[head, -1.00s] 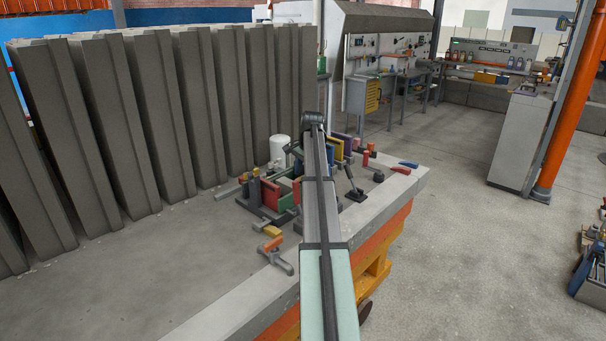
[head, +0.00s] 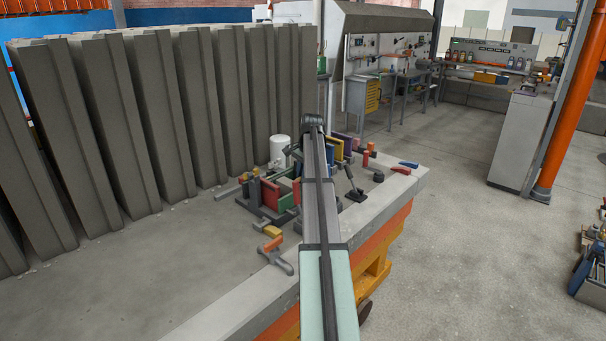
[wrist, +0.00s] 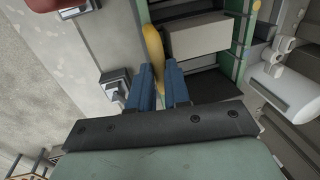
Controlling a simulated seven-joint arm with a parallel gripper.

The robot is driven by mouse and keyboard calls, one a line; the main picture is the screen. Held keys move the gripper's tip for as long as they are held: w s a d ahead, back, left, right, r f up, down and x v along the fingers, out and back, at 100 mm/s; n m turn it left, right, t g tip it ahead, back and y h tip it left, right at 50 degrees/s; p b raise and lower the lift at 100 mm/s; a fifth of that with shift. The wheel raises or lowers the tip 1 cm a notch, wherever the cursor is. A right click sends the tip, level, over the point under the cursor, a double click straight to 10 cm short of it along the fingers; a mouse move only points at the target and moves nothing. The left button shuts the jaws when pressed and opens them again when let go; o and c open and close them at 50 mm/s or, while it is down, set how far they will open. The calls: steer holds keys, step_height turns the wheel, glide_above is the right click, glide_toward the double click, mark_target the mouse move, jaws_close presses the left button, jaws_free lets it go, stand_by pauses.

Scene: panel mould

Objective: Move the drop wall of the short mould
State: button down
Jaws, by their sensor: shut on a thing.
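In the wrist view the blue fingers of my gripper (wrist: 158,82) are closed around the lower end of a long yellow piece (wrist: 153,42). This piece runs beside a mould with green walls (wrist: 236,62), with a pale grey block (wrist: 196,36) between them. I cannot tell whether the yellow piece is the drop wall or its handle. In the head view my arm hides the gripper and part of the moulds. A red panel (head: 270,194) and a green panel (head: 287,203) show left of the arm, and a yellow panel (head: 338,149) right of it.
A white cylinder (head: 279,150) stands behind the moulds and also shows in the wrist view (wrist: 288,86). Tall concrete panels (head: 150,110) stand at the left. The bench's front left is clear.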

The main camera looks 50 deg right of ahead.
stand_by(0.4)
steer(key=s+f+t, duration=0.2)
steer(key=s+t, duration=0.3)
steer(key=s, duration=0.2)
steer(key=shift+s+f+t, duration=0.2)
steer(key=shift+t, duration=0.2)
steer(key=shift+s+f, duration=0.1)
steer(key=shift+s, duration=0.05)
stand_by(0.3)
steer(key=c, duration=1.1)
jaws_free()
